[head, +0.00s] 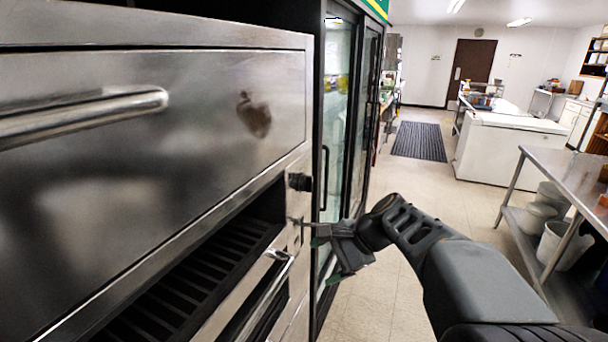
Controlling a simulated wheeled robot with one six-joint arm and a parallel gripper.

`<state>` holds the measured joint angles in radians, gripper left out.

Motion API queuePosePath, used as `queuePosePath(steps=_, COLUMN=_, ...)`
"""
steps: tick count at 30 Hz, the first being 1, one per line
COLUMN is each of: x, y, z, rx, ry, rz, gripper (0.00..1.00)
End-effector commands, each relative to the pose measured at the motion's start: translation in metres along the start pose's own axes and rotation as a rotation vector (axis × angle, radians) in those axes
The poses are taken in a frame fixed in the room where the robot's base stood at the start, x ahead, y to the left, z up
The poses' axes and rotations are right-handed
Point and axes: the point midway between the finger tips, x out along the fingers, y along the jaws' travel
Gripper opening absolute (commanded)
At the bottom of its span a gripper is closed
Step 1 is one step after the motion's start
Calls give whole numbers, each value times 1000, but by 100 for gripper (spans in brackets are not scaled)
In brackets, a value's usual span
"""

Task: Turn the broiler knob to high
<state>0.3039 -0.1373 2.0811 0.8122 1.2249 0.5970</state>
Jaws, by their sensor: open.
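The broiler (230,130) is a large stainless steel unit filling the left side of the head view. Its black knob (299,182) sticks out from the narrow right edge of the front, beside the open slot. The knob's setting is too small to read. My gripper (325,259) is open and empty, a little below and to the right of the knob. It appears apart from the knob, close to the broiler's lower front edge.
A dark grate (190,282) shows inside the broiler slot, with a bar handle (262,290) in front of it. A glass-door fridge (340,110) stands just beyond the knob.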

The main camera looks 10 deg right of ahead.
Motion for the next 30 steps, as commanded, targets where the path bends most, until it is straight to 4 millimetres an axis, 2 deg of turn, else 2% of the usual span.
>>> queuePosePath(steps=1, x=-10, y=-25, z=-12, rx=157, ry=-81, rz=-80, gripper=79)
queuePosePath(steps=3, x=-25, y=-55, z=-25, rx=347, ry=-205, rz=-185, gripper=79)
queuePosePath(steps=6, x=-51, y=-90, z=-47, rx=553, ry=-374, rz=-309, gripper=79)
queuePosePath(steps=9, x=-77, y=-112, z=-68, rx=692, ry=-514, rz=-401, gripper=79)
queuePosePath(steps=12, x=-96, y=-124, z=-84, rx=772, ry=-614, rz=-462, gripper=79)
queuePosePath(steps=15, x=-106, y=-132, z=-92, rx=813, ry=-673, rz=-493, gripper=79)
queuePosePath(steps=20, x=-99, y=-146, z=-88, rx=828, ry=-699, rz=-505, gripper=79)
queuePosePath(steps=30, x=-55, y=-189, z=-64, rx=827, ry=-695, rz=-504, gripper=79)
